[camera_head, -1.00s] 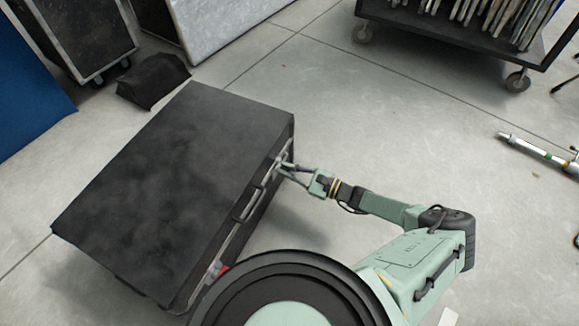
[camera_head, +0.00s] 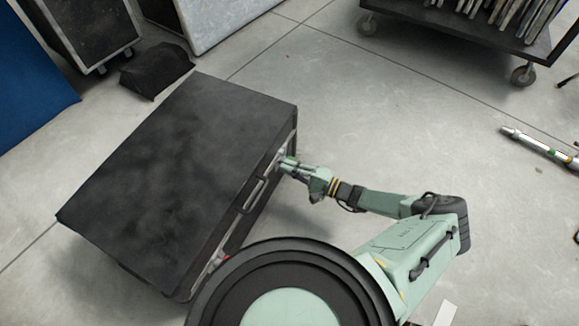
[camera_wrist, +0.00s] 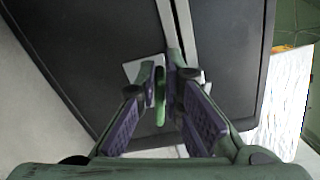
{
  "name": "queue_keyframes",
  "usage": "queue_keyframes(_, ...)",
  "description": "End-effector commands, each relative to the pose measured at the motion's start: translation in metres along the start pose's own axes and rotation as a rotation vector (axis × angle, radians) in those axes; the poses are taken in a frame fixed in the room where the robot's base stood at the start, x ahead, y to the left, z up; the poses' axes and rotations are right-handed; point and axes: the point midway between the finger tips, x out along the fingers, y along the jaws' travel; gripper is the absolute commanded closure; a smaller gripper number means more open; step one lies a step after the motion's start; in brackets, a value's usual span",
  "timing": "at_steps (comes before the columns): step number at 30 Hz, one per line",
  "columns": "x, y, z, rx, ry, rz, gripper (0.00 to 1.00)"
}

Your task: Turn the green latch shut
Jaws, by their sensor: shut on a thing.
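The black case (camera_head: 175,165) stands on the floor, its latch side facing right in the head view. It fills the upper part of the wrist view (camera_wrist: 95,55), with a metal seam strip. The green latch (camera_wrist: 160,98) sits on a metal plate at the seam, between my fingers, and points roughly along them. My gripper (camera_wrist: 164,80) is shut on the green latch, one finger on each side. In the head view my gripper (camera_head: 284,165) reaches the case's right side near its far end; the latch is too small to tell there.
A dark handle (camera_head: 250,195) and a small red part (camera_head: 222,258) are on the same case side. A wheeled cart (camera_head: 465,25) stands at the back right. A pole (camera_head: 540,147) lies on the floor at the right. Floor between case and cart is clear.

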Motion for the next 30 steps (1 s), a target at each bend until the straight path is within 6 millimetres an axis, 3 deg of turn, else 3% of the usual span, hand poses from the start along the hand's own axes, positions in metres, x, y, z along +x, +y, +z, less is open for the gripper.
queue_keyframes(12,-0.0008,0.0072,-0.0011,-0.236,0.0,0.002,1.0)
queue_keyframes(30,-0.0009,0.0081,-0.0015,-0.287,0.001,0.003,1.0)
